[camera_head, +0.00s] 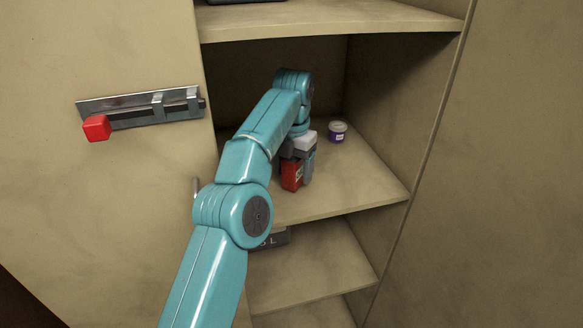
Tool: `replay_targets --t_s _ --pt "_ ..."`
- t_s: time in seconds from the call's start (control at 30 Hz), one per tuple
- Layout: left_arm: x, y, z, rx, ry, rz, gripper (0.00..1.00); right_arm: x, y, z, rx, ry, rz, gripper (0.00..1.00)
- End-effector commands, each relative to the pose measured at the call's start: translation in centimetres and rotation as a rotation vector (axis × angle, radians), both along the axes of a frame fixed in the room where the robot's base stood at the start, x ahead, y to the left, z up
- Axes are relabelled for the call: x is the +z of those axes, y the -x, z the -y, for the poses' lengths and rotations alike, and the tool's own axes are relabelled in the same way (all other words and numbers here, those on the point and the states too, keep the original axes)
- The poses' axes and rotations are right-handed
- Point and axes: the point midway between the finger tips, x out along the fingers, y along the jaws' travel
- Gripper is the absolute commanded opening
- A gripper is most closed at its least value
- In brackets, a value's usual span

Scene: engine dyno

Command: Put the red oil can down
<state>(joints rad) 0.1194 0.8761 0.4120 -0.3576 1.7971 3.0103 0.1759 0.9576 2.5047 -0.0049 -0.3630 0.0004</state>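The red oil can (291,176) is inside the cabinet, at the front left of the middle shelf (355,190). It looks upright, with a small pale label. My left gripper (301,170) points down from above, with a grey finger close against the can's right side, and appears shut on it. The gripper and arm hide the can's top and part of its sides. I cannot tell whether its base touches the shelf. My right gripper is not in view.
The shelf's right part is clear. A dark object (272,239) is partly hidden below. A metal latch with a red knob (96,128) is on the left panel.

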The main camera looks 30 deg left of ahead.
Motion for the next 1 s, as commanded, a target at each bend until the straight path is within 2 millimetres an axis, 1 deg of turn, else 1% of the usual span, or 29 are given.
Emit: replay_targets --t_s 0.23,0.37,0.47,0.7,0.8,0.9,1.0 --pt "0.1 0.1 -0.2 0.000 0.000 0.002 0.70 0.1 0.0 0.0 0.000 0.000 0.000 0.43" --pt "0.7 0.1 -0.2 0.000 0.000 0.002 0.70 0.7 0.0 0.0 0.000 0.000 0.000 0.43" --pt "1.9 0.1 -0.3 0.001 0.000 0.003 0.70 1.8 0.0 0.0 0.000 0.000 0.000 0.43" --pt "6.1 0.1 -0.3 0.001 -0.001 0.003 0.70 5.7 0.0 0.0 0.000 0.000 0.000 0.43" --pt "7.5 0.1 -0.4 0.001 -0.001 0.002 0.70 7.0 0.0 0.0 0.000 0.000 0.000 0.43" --pt "8.1 0.1 -0.3 0.001 -0.001 0.001 0.70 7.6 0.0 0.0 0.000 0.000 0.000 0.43" --pt "8.0 0.1 -0.3 0.000 -0.001 0.001 0.70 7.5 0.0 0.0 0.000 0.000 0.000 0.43"
